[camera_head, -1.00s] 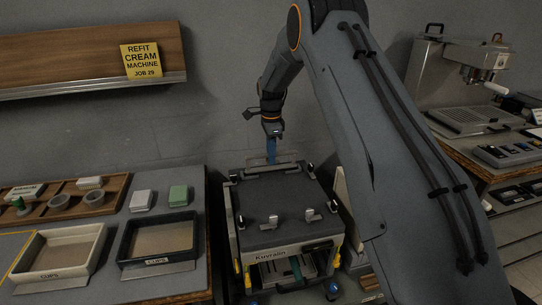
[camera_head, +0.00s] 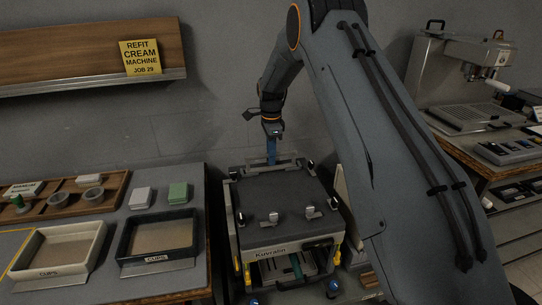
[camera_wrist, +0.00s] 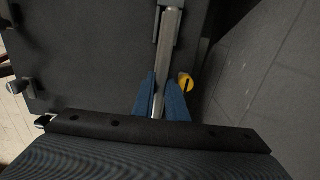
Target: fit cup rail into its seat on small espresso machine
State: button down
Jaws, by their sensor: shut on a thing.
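The small espresso machine (camera_head: 285,210) stands in the middle of the head view, with a dark flat top and a name plate on its front. My gripper (camera_head: 271,161) reaches down over the machine's back edge. In the wrist view, my blue fingers (camera_wrist: 161,108) are shut on a thin metal bar, the cup rail (camera_wrist: 170,45). The rail runs along the edge of the dark top. A grey bracket (camera_wrist: 183,22) is beside its far end. I cannot tell whether the rail is seated or just above its seat; its near end is hidden by my gripper.
Metal posts (camera_head: 273,217) stand on the machine's front top edge. A yellow knob (camera_wrist: 186,82) is close beside my fingers. A table with a cream tray (camera_head: 97,240) and a black tray (camera_head: 122,240) is at left. A larger steel machine (camera_head: 425,75) is at right. The wall is close behind.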

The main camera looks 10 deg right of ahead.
jog(key=shift+f, duration=0.1)
jog(key=c, duration=1.7)
grip_release()
notch_tip(320, 180, up, 8)
jog(key=shift+f+b, duration=0.1)
jog(key=shift+b, duration=1.05)
jog(key=shift+s, duration=0.15)
jog(key=s+n, duration=0.6)
jog(key=s, duration=0.7)
jog(key=s+f+n, duration=0.1)
jog(key=s+n, duration=0.5)
jog(key=s, duration=0.7)
jog(key=s+f+n, duration=0.1)
jog(key=s+n, duration=0.5)
jog(key=s, duration=0.6)
jog(key=shift+s+f+t, duration=0.25)
jog(key=shift+s+t, duration=0.15)
